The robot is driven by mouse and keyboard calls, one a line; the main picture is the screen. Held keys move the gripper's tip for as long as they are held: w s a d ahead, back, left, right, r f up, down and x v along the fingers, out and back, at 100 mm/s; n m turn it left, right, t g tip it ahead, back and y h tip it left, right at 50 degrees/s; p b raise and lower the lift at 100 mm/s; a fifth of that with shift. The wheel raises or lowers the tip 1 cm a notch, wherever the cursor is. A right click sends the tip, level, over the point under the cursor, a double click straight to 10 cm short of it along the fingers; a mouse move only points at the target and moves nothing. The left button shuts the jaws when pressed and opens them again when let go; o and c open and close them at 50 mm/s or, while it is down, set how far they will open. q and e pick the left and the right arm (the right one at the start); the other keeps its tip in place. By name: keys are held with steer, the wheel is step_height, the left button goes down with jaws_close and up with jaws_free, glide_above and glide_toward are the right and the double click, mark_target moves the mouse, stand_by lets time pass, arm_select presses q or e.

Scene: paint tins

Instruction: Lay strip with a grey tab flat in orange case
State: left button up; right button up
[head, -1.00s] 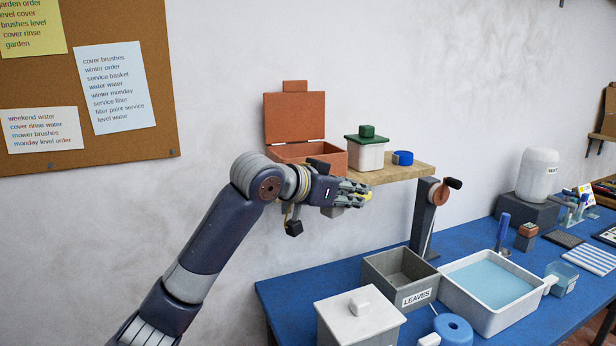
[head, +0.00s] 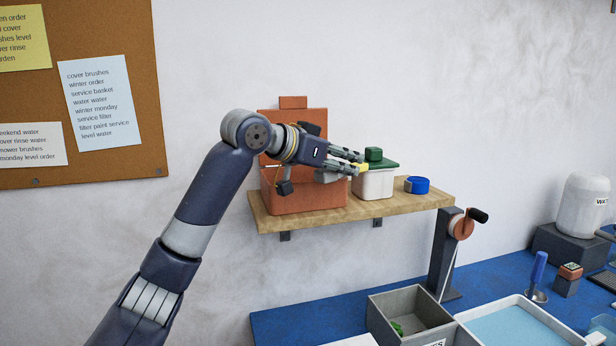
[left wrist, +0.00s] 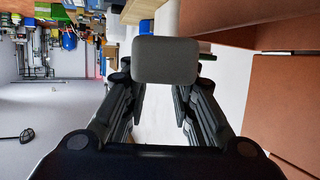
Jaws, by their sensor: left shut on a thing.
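The orange case (head: 305,196) stands open on the wooden shelf, its lid (head: 292,117) upright at the back. Its orange wall also shows at the right of the left wrist view (left wrist: 285,105). My left gripper (head: 356,166) is in front of the case's right upper edge, partly hiding case and lid. It is shut on the strip, whose flat, rounded grey tab (left wrist: 165,60) shows between the fingers in the left wrist view. The rest of the strip is hard to make out. My right gripper is not in view.
A white tin with a green lid (head: 374,184) stands just right of the case, close to my fingers. A blue ring-shaped thing (head: 417,185) is farther right on the shelf (head: 395,209). Below is a blue bench with a grey bin (head: 410,325) and a crank post (head: 448,255).

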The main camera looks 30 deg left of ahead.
arm_select(q)
steer(key=a+f+p, duration=0.1)
steer(key=a, duration=0.2)
steer(key=w+a+f+p, duration=0.1)
steer(key=a, duration=0.3)
steer(key=a+f+p, duration=0.1)
steer(key=a+f, duration=0.1)
steer(key=a, duration=0.2)
steer(key=shift+w+a, duration=0.25)
steer(key=shift+w, duration=0.1)
steer(key=shift+f, duration=0.25)
steer(key=shift+d, duration=0.1)
steer(key=shift+f, duration=0.7)
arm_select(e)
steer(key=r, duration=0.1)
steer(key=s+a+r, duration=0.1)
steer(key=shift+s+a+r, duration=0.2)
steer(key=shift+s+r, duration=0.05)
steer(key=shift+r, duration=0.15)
